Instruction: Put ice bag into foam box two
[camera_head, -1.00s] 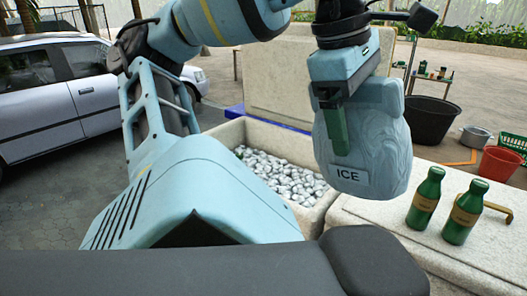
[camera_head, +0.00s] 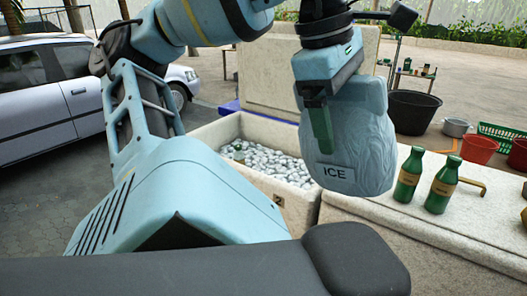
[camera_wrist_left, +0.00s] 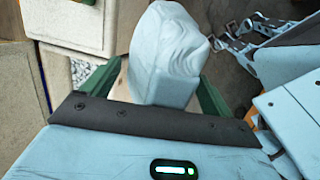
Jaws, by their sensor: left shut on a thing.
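The ice bag (camera_head: 352,150), pale blue and labelled ICE, hangs upright from my left gripper (camera_head: 320,125), which is shut on it. In the left wrist view the bag (camera_wrist_left: 168,55) sits between the two green fingers (camera_wrist_left: 155,85). My right gripper is not in view.
A closed foam box (camera_head: 400,222) adjoins on the right, with two green bottles (camera_head: 409,175) on its lid. A raised foam panel (camera_head: 300,75) stands behind. A black tub (camera_head: 412,112) and red buckets (camera_head: 478,150) are behind right; a car (camera_head: 60,90) is left.

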